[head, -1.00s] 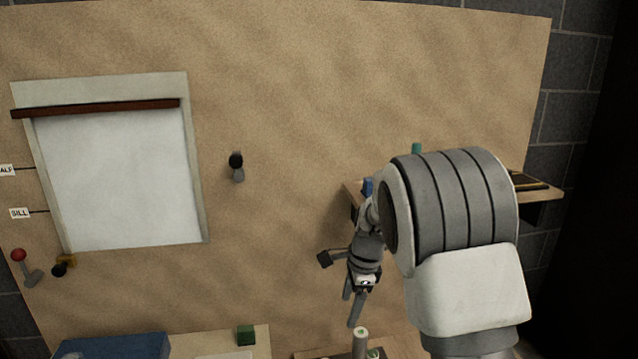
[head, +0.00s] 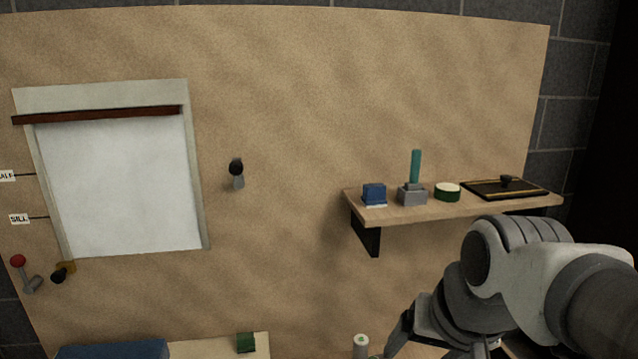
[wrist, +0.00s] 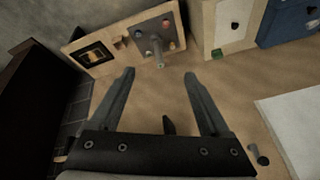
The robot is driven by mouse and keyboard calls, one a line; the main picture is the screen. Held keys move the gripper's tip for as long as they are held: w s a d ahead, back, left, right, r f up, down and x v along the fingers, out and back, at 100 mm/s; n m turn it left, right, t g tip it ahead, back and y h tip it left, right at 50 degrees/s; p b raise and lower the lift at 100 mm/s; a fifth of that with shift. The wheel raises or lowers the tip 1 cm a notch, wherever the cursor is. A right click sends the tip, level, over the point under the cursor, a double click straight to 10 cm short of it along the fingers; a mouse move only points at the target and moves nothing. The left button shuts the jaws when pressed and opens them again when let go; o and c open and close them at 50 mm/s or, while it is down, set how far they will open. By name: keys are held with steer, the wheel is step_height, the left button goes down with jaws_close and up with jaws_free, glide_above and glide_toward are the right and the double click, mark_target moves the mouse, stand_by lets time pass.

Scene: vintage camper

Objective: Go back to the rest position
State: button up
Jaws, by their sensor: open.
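My gripper shows in the wrist view (wrist: 160,73) with its two dark fingers spread wide apart. Nothing is between them. In the head view my arm is at the lower right, folded in front of the wall panel (head: 290,130) and below the shelf (head: 400,213). The fingertips are not clear in the head view, hidden at the bottom edge and behind my arm.
The shelf holds a blue block (head: 374,194), a grey holder with a teal handle (head: 415,168), a round green tin (head: 447,192) and a black tray (head: 490,195). A window with a blind (head: 120,185) is at left. A pale cylinder (head: 361,346) stands at the bottom.

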steer(key=s+d+n+h, duration=0.1)
steer(key=s+n, duration=0.2)
steer(key=s, duration=0.2)
step_height(320, 180, up, 22)
steer(key=p, duration=2.2)
steer(key=shift+w+t+p, duration=0.25)
steer(key=shift+t+p, duration=0.05)
steer(key=shift+p, duration=0.1)
steer(key=shift+r, duration=0.1)
